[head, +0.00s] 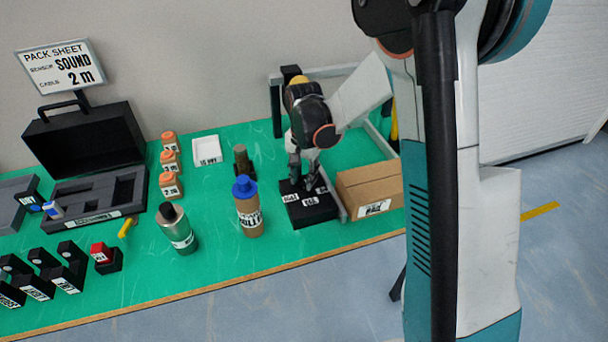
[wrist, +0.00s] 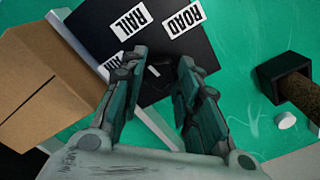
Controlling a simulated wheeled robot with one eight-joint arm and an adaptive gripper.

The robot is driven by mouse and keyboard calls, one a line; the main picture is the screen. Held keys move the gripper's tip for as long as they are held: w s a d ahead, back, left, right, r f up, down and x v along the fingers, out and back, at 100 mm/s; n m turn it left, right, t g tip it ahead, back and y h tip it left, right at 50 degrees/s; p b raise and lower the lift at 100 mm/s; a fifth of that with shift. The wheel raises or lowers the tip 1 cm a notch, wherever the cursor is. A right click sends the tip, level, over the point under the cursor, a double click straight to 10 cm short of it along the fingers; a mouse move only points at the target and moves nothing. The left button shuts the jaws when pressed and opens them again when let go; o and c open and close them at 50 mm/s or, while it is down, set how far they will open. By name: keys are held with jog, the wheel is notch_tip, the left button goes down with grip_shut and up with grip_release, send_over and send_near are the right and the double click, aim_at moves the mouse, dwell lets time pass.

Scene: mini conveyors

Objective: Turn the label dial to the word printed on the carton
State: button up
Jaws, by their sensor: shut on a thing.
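The label dial's black board (head: 312,213) lies on the green table, left of the carton. In the wrist view the board (wrist: 165,50) shows the words RAIL (wrist: 129,22) and ROAD (wrist: 184,20); a third word, which looks like AIR (wrist: 116,62), is partly hidden by a finger. My gripper (head: 304,184) points down onto the board and is shut on the dial's knob, which the fingers mostly hide. A small white mark shows between the fingertips (wrist: 158,68). The brown carton (head: 365,185) has a white label (head: 375,208) whose word I cannot read surely.
A pale rail runs between the board and the carton (wrist: 55,90). A blue-capped brown bottle (head: 248,207) and a green-grey bottle (head: 176,230) stand to the left. A dark holder with a brown cylinder (head: 243,162) is behind. A pack sheet sign (head: 62,66) stands far left.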

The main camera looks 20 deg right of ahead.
aim_at(304, 180)
jog(key=shift+m, duration=0.6)
jog(key=o, duration=1.1)
jog(key=shift+c, duration=0.2)
jog(key=shift+r, duration=0.1)
notch_tip(304, 180, up, 12)
